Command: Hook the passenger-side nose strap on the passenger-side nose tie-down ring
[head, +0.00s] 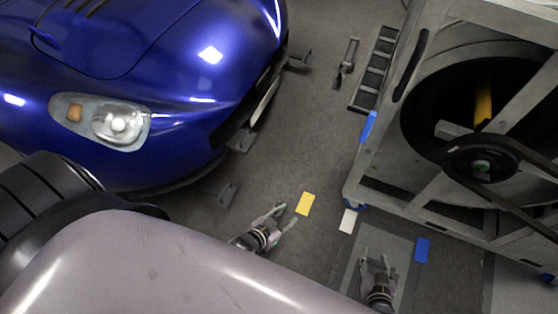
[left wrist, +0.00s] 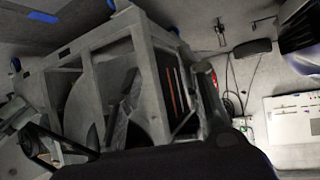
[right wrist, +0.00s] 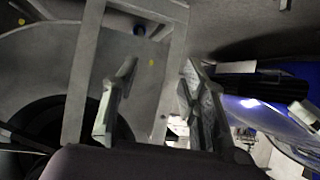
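The nose of the blue car (head: 190,100) fills the upper left of the head view. A dark bracket-like fitting (head: 228,193) lies low near the front corner by the visible headlight. A second one (head: 300,60) is at the far end of the nose. A dark strap-like piece (head: 346,62) lies on the floor. I cannot tell which of these is the passenger-side strap or ring. My left gripper (head: 286,215) is open and empty over the floor, right of the near fitting. My right gripper (head: 378,258) is open and empty beside the machine frame.
A grey metal frame with a large dark fan (head: 425,95) stands at right; it also shows in the left wrist view (left wrist: 155,75). Yellow (head: 306,204), white (head: 348,221) and blue (head: 422,250) floor patches lie near my grippers. Floor between car and frame is mostly clear.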

